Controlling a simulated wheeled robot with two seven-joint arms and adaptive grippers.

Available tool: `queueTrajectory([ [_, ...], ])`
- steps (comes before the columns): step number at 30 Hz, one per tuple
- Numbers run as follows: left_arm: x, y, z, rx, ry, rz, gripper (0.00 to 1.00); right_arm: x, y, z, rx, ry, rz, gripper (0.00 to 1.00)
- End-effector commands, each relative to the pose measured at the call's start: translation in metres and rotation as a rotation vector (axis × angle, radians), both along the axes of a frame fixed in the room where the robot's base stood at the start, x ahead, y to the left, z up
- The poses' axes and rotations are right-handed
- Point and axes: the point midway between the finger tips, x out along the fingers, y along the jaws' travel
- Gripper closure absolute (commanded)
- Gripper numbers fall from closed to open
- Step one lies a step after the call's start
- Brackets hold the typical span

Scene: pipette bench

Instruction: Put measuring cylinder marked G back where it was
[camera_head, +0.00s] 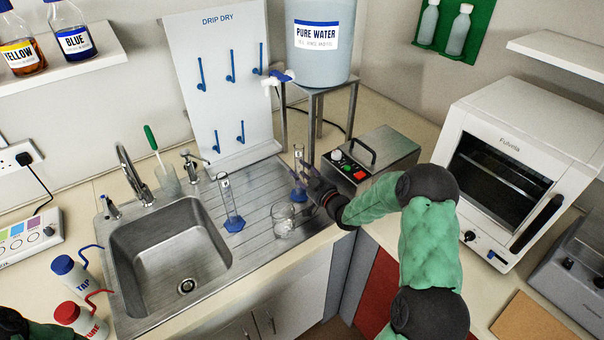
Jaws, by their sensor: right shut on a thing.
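A clear measuring cylinder with a blue foot (298,190) is upright at the right end of the steel draining board, under the water tank's outlet side. My right gripper (311,178) reaches it from the right and is shut on this cylinder. I cannot tell whether its foot touches the surface. A second clear measuring cylinder with a blue foot (234,222) stands on the draining board beside the sink. The marks on both cylinders are too small to read. My left gripper is out of view; only a dark and green part of my left arm shows at the bottom left corner.
The sink basin (170,255) lies left. Behind are the drip-dry peg board (221,105) and the water tank (319,55) on its stand. A steel box with buttons (372,158) stands right of the gripper.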

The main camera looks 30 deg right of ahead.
Motion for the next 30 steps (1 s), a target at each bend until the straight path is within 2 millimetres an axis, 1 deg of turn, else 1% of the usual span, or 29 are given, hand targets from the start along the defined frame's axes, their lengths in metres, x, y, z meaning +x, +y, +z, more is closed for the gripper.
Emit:
queueTrajectory([
  [3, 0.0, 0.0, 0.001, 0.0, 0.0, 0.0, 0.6, 0.0, 0.0, 0.002, -0.001, -0.002, 0.0, 1.0],
  [8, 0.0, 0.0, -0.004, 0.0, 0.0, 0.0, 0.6, 0.0, 0.0, -0.002, -0.001, -0.001, 0.0, 1.0],
  [9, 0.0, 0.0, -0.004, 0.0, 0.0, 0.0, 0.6, 0.0, 0.0, -0.002, 0.0, 0.0, 0.0, 0.53],
  [11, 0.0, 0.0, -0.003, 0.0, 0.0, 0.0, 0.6, 0.0, 0.0, -0.002, 0.0, 0.0, 0.0, 0.36],
  [21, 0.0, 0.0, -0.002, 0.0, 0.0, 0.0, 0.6, 0.0, 0.0, -0.001, 0.0, 0.0, 0.0, 0.35],
  [25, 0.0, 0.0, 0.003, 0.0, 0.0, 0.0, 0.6, 0.0, 0.0, 0.004, 0.0, 0.0, 0.0, 0.35],
  [29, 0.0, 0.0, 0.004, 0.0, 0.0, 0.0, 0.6, -0.021, -0.003, 0.002, 0.001, 0.002, -0.003, 0.35],
  [30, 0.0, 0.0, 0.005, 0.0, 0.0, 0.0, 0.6, -0.029, -0.004, 0.002, 0.001, 0.001, -0.003, 0.35],
])
